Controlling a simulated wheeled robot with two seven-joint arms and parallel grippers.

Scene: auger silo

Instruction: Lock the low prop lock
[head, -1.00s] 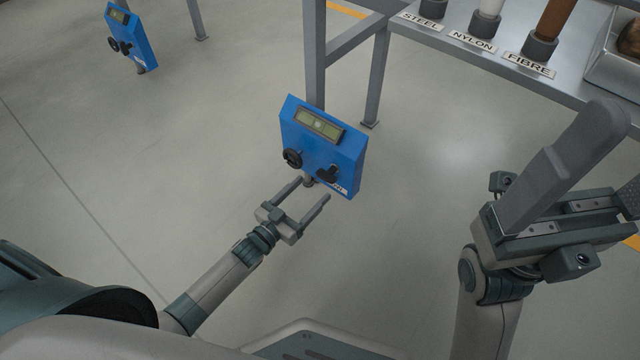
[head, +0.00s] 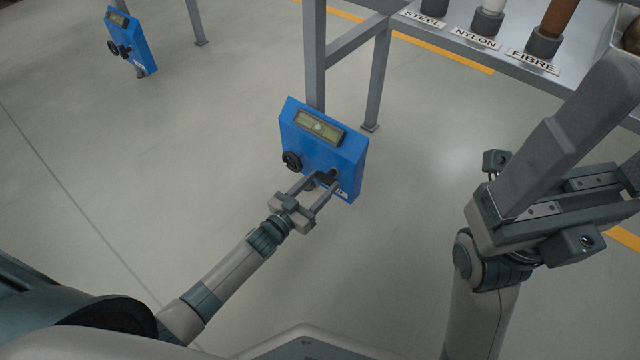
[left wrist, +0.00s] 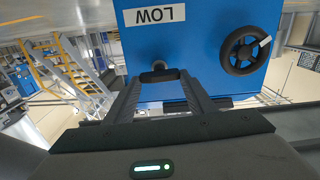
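In the left wrist view, the box appears upside down with a LOW label (left wrist: 155,15), the handwheel (left wrist: 245,50) and the dark handle (left wrist: 160,75). My left gripper (head: 322,183) is open, its fingertips on either side of the handle. Contact cannot be told. My right gripper (head: 610,130) is raised at the right, fingers apart, with nothing seen between them.
A second blue box (head: 132,42) stands at the upper left. A grey table (head: 480,45) at the upper right carries rods in holders labelled STEEL, NYLON and FIBRE. Its legs stand behind the near box. The floor left of the box is clear.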

